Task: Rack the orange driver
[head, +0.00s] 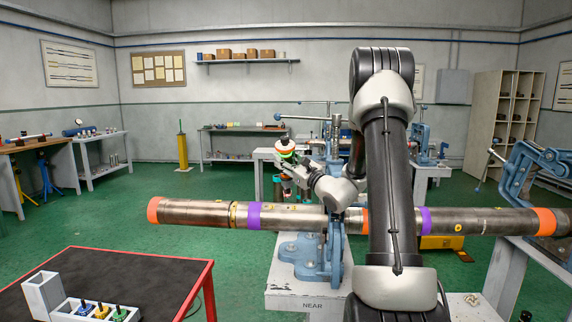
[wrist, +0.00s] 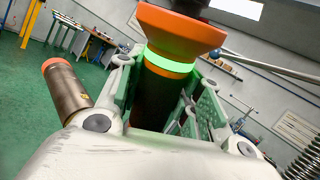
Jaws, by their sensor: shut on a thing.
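The orange driver (wrist: 175,32) has a flared orange head, a glowing green ring and a dark body, and it fills the middle of the wrist view. My gripper (wrist: 165,98) is shut on its dark body, with green-padded fingers on both sides. In the head view the driver (head: 285,145) stands roughly upright in my gripper (head: 288,165), above and behind the long pipe. Its lower end is partly hidden there. A white rack (head: 68,310) at the bottom left of the head view holds tools with blue, yellow and green parts. It is partly cut off by the frame.
The long steel pipe (head: 190,212) with orange and purple bands crosses the view, clamped in a blue vise (head: 310,252) on a block marked NEAR. Another blue vise (head: 540,175) stands at right. The red-edged black table (head: 150,275) has free room beside the rack.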

